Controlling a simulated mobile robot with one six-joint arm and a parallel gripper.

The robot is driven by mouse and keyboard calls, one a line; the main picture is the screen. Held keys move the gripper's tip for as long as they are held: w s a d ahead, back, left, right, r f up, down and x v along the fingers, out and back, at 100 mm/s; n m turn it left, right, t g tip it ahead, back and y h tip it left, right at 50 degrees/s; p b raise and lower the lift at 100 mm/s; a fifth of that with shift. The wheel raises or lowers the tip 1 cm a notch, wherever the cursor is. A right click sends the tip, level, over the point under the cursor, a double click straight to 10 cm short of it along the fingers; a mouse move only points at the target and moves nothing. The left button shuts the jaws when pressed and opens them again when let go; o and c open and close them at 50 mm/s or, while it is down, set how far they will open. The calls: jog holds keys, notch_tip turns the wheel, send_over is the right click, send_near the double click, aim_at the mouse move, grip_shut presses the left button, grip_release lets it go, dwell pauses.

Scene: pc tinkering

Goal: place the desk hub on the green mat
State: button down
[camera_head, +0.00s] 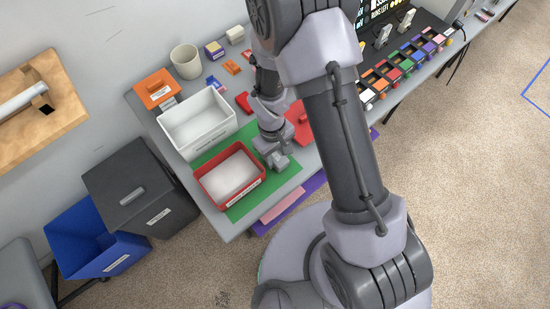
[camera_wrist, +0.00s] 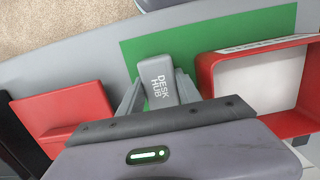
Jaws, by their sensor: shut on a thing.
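The desk hub (camera_wrist: 158,80) is a small grey block labelled "DESK HUB". It sits between the fingers of my gripper (camera_wrist: 155,92) in the wrist view, and the gripper is shut on it. In the head view my gripper (camera_head: 277,158) points down over the right part of the green mat (camera_head: 284,186), beside the red tray. The hub (camera_head: 279,162) shows there as a small grey shape at the fingertips. The green mat (camera_wrist: 200,42) lies under the hub in the wrist view. I cannot tell whether the hub touches the mat.
A red-rimmed tray (camera_head: 203,189) stands on the mat's left part, with a white bin (camera_head: 163,125) behind it. A flat red item (camera_wrist: 65,115) lies left of the gripper in the wrist view. The grey table's front edge is close.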

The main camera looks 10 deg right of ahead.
jog(key=shift+f, duration=0.55)
jog(key=c, duration=0.8)
grip_release()
jog(key=shift+c, duration=0.2)
notch_tip(320, 180, up, 25)
jog(key=w+d+m+t+y+p, duration=0.1)
jog(key=w+d+m+t+p, duration=0.15)
jog(key=p, duration=0.25)
jog(key=s+d+r+m+t+y, duration=0.1)
jog(key=s+r+m+t, duration=0.1)
jog(key=s+r+m, duration=0.2)
jog(key=s+d+r+m+t, duration=0.2)
jog(key=s+r+m, duration=0.2)
jog(key=s+r, duration=0.4)
notch_tip(320, 180, up, 5)
jog(key=shift+s+d+f+m+y, duration=0.1)
jog(key=shift+s+d+m+y, duration=0.15)
jog(key=shift+m+y, duration=0.15)
